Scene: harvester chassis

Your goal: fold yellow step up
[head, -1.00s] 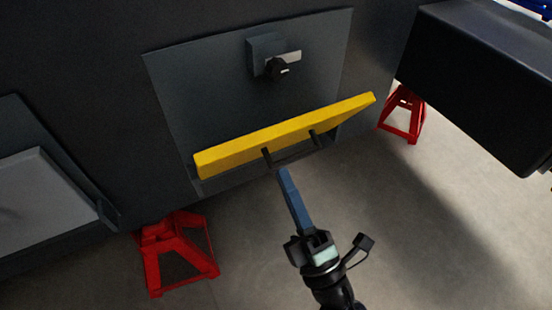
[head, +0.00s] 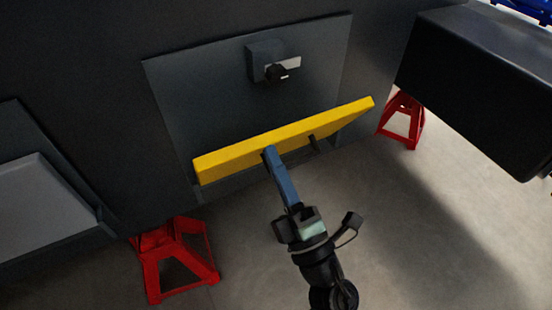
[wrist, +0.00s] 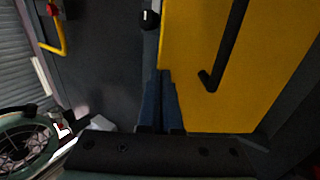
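The yellow step (head: 235,155) is a flat board hinged low on the grey panel, sticking out and tilted, its near edge slanting up to the right in the head view. In the wrist view its yellow face (wrist: 215,95) fills the right half, with a dark bar on it. My gripper (head: 268,153) reaches from below, its blue fingertips at the step's lower edge; the tips overlap the edge and contact is not certain. In the wrist view the fingers (wrist: 162,80) lie close together, beside the yellow face, with nothing seen between them.
Red stands (head: 175,260) and (head: 402,118) are at lower left and right. A dark box-shaped body (head: 480,85) juts out at upper right. Open floor (head: 420,240) lies at lower right.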

